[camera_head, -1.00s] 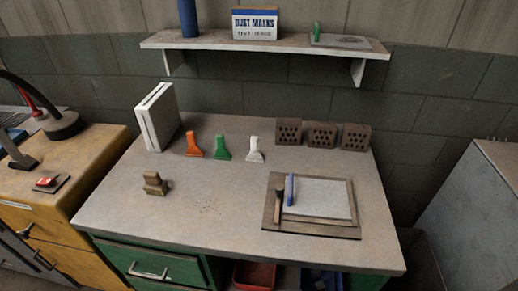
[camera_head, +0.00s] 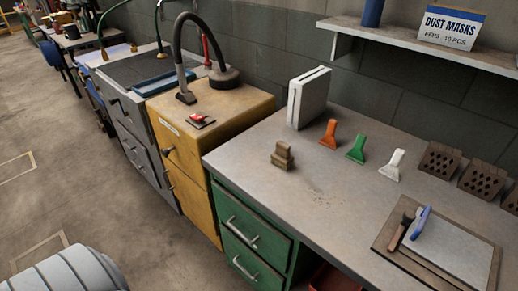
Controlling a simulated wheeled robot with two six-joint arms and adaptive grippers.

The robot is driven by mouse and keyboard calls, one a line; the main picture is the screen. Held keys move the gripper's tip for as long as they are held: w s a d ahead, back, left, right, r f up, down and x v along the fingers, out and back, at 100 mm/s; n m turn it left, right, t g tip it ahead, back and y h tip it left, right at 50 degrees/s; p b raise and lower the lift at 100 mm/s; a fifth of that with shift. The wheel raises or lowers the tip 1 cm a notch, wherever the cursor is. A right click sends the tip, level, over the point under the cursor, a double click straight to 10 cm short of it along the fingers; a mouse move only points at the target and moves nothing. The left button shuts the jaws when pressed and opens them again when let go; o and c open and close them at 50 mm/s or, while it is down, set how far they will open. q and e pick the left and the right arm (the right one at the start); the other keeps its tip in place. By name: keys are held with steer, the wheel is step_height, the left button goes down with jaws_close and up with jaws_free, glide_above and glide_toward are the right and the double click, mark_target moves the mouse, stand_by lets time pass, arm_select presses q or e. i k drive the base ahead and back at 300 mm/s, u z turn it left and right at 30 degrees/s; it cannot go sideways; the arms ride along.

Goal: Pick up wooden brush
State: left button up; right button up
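A small brown wooden brush (camera_head: 283,155) with a blocky, stepped shape stands on the left part of the grey worktop (camera_head: 330,228). Nothing touches it, and a patch of crumbs lies on the worktop to its lower right. Neither of my grippers is in view.
Behind the brush stands a white upright case (camera_head: 308,97). A board (camera_head: 384,238) with tools lies front right. A yellow cabinet (camera_head: 228,112) adjoins left.

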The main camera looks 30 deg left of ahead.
mark_target(281, 157)
steer(key=u, duration=0.9)
